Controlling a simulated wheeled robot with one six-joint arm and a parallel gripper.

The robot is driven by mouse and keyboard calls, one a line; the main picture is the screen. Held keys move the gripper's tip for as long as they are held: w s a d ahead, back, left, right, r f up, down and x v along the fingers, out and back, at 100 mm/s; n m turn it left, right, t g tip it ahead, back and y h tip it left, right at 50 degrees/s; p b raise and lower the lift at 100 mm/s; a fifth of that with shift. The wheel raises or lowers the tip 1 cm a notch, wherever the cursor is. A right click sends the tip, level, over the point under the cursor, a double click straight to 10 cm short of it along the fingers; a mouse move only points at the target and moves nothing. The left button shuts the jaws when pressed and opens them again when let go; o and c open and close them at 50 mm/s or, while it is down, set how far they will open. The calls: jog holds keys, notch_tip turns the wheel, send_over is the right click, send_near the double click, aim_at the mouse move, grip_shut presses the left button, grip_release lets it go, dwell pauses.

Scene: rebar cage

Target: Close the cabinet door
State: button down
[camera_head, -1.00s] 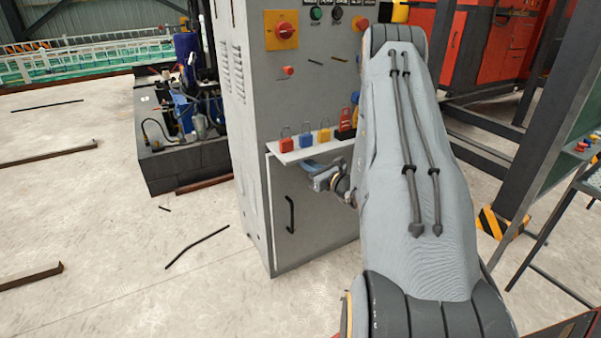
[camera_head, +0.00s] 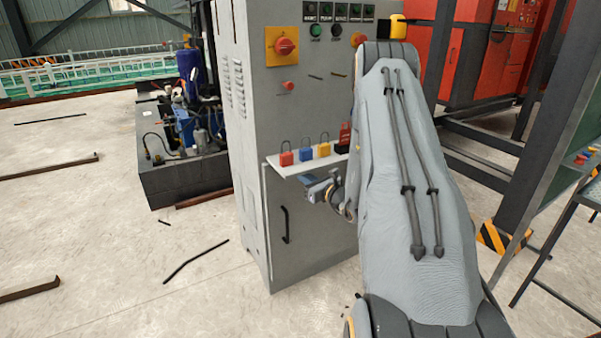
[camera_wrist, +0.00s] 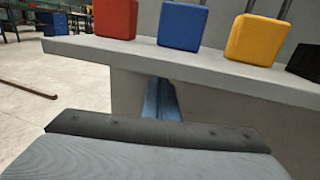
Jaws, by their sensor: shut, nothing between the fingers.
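The grey cabinet (camera_head: 312,110) stands in the middle of the head view. Its lower door (camera_head: 308,235) with a black upright bar handle (camera_head: 285,224) looks flush or nearly flush with the front; I cannot tell whether a small gap remains. My gripper (camera_head: 312,187) is shut and empty, in front of the door's upper part, just below the small shelf and right of the handle. In the wrist view, the blue-grey gripper (camera_wrist: 162,98) shows under the shelf's edge. My arm hides the door's right side, and contact with the door cannot be made out.
A pale shelf (camera_head: 300,167) juts out above the door and carries red, blue and yellow padlocks (camera_head: 305,154). A dark pump unit (camera_head: 180,165) stands behind at the left. A dark steel frame (camera_head: 545,130) stands at the right. Loose bars lie on the open floor at left.

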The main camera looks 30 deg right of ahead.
jog(key=s, duration=1.2)
jog(key=shift+s+d, duration=0.25)
jog(key=shift+s, duration=0.05)
